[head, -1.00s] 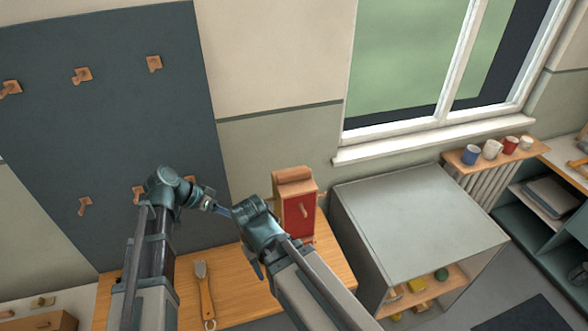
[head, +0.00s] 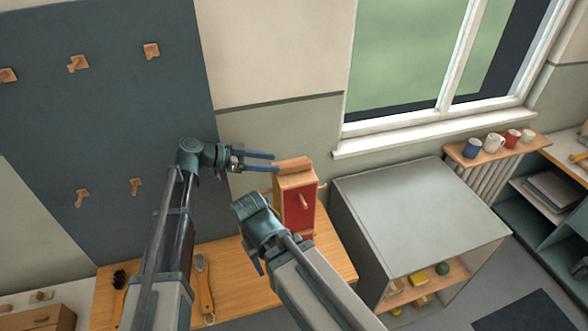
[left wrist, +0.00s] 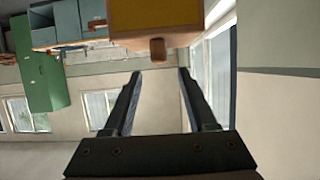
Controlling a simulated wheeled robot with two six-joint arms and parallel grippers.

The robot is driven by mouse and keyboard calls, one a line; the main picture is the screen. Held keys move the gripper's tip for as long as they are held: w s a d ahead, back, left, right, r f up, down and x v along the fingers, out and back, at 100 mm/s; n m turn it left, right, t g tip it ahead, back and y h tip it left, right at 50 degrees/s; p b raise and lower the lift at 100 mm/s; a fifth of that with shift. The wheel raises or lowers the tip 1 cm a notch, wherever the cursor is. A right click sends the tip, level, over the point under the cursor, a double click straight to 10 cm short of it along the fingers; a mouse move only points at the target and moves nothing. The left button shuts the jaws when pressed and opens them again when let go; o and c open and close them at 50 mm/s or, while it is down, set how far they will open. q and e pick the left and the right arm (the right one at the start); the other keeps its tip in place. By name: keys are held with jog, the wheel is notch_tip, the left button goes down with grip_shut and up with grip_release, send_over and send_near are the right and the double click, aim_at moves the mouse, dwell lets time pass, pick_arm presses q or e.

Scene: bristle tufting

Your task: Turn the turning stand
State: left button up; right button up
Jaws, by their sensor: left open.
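The turning stand, as far as I can tell, is the upright wooden block with a red face and a small peg (head: 302,207). It stands on the wooden bench (head: 235,262), and another peg shows at its left side. My left gripper (head: 276,161) is open, its two blue fingers pointing right at the stand's upper part. In the left wrist view the open fingers (left wrist: 159,74) have nothing between them. A wooden body with a stubby peg (left wrist: 157,50) is just beyond their tips. My right gripper (head: 258,267) is left of the stand's lower part, its fingers mostly hidden.
Two brushes, one dark-bristled (head: 119,280) and one pale (head: 203,285), lie on the bench. A grey cabinet (head: 420,215) stands close on the right. A dark pegboard (head: 105,130) with wooden hooks is on the wall behind. Mugs (head: 493,142) stand on a far shelf.

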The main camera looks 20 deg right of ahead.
aim_at(288, 164)
pick_arm(q)
jog(key=b+x, duration=0.2)
jog(key=x, duration=0.6)
jog(key=shift+d+f+b, duration=0.1)
jog(key=shift+d+b, duration=0.15)
jog(key=shift+b, duration=0.1)
grip_shut()
dwell(1.0)
